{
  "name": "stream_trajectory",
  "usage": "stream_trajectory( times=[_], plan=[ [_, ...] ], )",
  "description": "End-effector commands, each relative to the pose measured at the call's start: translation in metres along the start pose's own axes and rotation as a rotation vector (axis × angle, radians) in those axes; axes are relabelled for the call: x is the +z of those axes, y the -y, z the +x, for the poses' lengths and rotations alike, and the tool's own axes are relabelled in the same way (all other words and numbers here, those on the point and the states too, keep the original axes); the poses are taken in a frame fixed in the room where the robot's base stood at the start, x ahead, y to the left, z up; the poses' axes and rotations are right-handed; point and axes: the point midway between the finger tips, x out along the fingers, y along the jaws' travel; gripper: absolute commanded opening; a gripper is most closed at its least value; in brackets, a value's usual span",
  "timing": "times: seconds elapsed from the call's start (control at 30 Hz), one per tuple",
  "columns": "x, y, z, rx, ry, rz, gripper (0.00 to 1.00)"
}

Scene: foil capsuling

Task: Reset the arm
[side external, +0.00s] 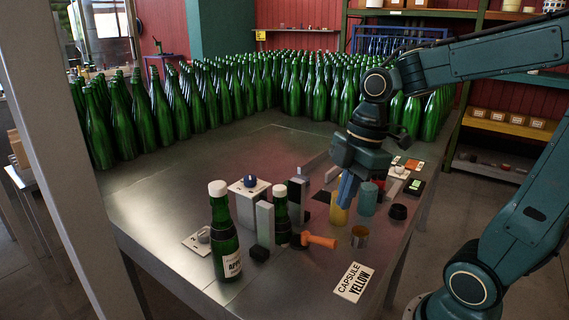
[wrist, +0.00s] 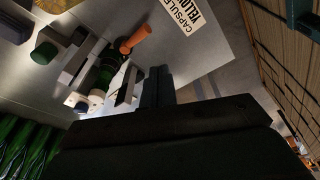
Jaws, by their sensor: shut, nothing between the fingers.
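My gripper (side external: 347,190) is shut and empty. It hangs above the right part of the metal table in the side external view, close to a yellow cylinder (side external: 338,212) and a teal cylinder (side external: 367,198). I cannot tell whether it touches either one. In the wrist view the shut fingers (wrist: 158,85) point toward the table. A white card reading "CAPSULE YELLOW" (side external: 353,282) lies near the table's front right edge; it also shows in the wrist view (wrist: 183,30). A labelled green bottle with a white top (side external: 225,245) stands upright at the front.
A second dark bottle (side external: 282,222) stands between grey upright blocks (side external: 265,225). An orange-handled tool (side external: 319,241) lies beside it. A black round piece (side external: 398,212) sits at right. Rows of green bottles (side external: 290,90) fill the back. The table's left part (side external: 155,200) is clear.

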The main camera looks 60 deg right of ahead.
Motion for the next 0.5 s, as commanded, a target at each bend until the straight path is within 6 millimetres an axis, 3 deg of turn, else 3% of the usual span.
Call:
stream_trajectory(
  times=[0.5],
  plan=[
    [0.003,0.047,-0.027,0.258,-0.114,0.701,0.0]
  ],
)
